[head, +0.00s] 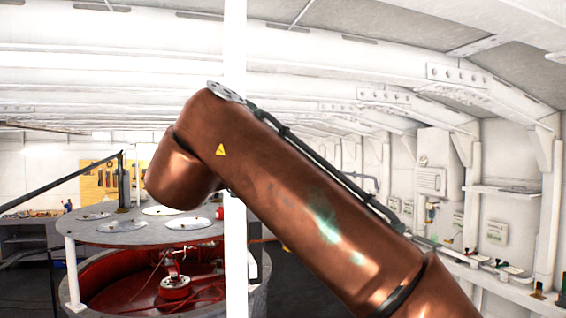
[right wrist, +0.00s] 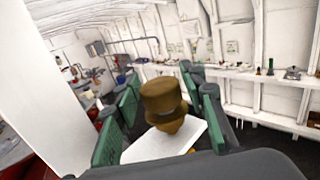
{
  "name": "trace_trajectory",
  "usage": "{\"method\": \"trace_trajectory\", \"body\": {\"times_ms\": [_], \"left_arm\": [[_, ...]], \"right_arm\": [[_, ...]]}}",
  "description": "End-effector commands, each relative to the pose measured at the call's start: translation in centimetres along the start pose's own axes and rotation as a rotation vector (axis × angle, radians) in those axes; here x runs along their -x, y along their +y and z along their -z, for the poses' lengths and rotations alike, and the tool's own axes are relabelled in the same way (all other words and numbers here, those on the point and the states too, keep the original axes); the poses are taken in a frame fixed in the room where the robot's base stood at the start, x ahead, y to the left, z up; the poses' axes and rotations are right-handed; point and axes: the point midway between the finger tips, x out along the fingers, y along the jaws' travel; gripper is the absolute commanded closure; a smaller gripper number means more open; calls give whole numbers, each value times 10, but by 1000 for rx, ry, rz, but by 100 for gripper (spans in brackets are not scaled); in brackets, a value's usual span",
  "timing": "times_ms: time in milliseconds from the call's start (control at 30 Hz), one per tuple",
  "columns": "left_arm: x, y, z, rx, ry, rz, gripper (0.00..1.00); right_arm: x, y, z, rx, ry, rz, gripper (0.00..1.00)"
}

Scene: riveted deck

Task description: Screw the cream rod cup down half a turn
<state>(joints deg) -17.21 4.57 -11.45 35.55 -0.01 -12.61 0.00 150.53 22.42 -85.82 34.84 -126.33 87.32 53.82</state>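No cream rod cup can be made out in either view. In the right wrist view my right gripper (right wrist: 165,104) has its green-padded fingers spread apart. A brown, hat-shaped piece (right wrist: 163,88) shows between the fingers, above a white square plate (right wrist: 150,148). I cannot tell whether the fingers touch it. In the head view my copper-coloured right arm crosses the middle and hides much of the scene; its gripper is not visible there. My left gripper is in neither view.
A round grey table (head: 120,232) with several pale discs stands at the left, over a red-lined well (head: 135,285). A white post (head: 235,60) rises behind my arm. A shelf of small fittings (head: 500,280) runs along the right wall.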

Motion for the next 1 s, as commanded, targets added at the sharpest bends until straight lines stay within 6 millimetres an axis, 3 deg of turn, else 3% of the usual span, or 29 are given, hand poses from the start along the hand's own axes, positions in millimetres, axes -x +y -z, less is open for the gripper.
{"method": "trace_trajectory", "body": {"times_ms": [133,767,1000], "left_arm": [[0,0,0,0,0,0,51],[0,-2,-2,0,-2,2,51],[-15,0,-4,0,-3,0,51]], "right_arm": [[0,1,2,2,2,-1,51],[1,3,4,5,6,-5,51],[0,1,7,2,8,-90,51]]}}
